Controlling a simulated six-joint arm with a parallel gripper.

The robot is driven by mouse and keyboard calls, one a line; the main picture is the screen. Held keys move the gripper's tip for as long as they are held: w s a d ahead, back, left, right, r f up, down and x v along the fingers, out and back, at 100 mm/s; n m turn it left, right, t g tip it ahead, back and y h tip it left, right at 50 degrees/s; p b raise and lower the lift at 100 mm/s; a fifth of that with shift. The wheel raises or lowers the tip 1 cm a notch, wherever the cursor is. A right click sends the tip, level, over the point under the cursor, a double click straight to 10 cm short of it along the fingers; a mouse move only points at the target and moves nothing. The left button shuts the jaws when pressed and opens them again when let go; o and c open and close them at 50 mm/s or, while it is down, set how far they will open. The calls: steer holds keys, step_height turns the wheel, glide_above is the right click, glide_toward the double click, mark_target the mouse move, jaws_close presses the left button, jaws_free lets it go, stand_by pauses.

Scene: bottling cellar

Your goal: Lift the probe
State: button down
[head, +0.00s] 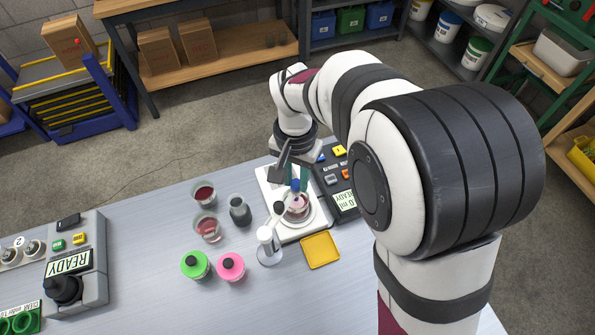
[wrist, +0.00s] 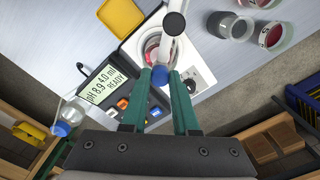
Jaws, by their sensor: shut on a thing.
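The probe (head: 296,185) shows as a blue top between my green fingertips, above a glass beaker with reddish liquid (head: 297,208). My gripper (head: 298,177) is shut on that blue top. In the wrist view the blue top (wrist: 160,76) sits between the fingertips (wrist: 160,80). The lower part of the probe is mostly hidden, and I cannot tell whether its tip is in the liquid. The beaker stands on a white stirrer plate (head: 284,228). A white stand (head: 267,245) with a dark knob reaches its arm toward the beaker.
A dark meter (wrist: 107,92) reading pH 8.9, 4.0 ml, READY is beside the stirrer.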

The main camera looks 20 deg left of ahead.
steer(key=shift+r, duration=0.1)
steer(key=shift+r, duration=2.45)
steer(key=c, duration=0.7)
jaws_free()
steer(key=shift+o, duration=0.2)
step_height(320, 180, up, 16)
steer(key=shift+f, duration=0.1)
